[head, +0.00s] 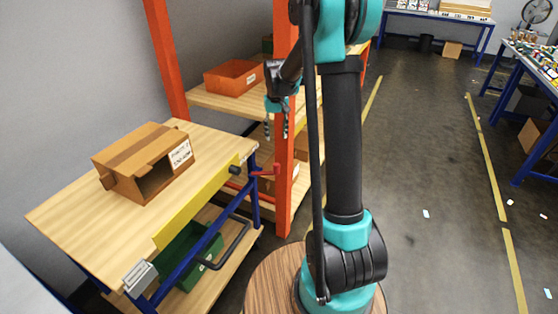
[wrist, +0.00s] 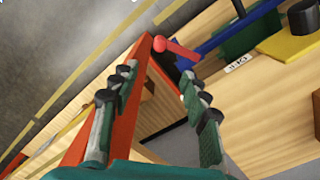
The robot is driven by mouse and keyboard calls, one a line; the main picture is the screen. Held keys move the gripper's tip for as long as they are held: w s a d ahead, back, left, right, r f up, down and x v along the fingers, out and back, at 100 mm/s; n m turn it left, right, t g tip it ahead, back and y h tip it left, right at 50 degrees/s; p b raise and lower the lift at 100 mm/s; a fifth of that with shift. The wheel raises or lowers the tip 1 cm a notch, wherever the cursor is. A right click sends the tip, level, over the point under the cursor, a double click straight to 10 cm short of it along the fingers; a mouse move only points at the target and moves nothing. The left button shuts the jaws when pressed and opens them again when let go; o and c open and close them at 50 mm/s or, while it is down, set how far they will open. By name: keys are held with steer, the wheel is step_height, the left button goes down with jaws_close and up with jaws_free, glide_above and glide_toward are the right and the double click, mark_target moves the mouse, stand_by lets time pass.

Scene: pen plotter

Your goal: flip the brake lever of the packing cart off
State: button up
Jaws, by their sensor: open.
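The packing cart (head: 85,210) has a wooden top and a blue frame and stands at the left in the head view. Its brake lever (head: 265,172) is a small red handle at the cart's far right corner, close to an orange rack post. In the wrist view the red lever (wrist: 176,49) lies just beyond my fingertips, with its rounded end to the left. My gripper (head: 277,136) is open and empty, pointing down above the lever and apart from it. In the wrist view both fingers of my gripper (wrist: 157,72) show, spread apart.
The orange rack post (head: 284,190) stands right beside the lever and shows between my fingers in the wrist view (wrist: 128,110). A cardboard box (head: 125,160) sits on the cart, and a green bin (head: 178,262) below. An orange bin (head: 232,78) is on the rack.

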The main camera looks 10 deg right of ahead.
mark_target(277, 164)
step_height(277, 164, down, 17)
steer(key=shift+f, duration=0.15)
stand_by(0.5)
steer(key=shift+c, duration=0.4)
jaws_close()
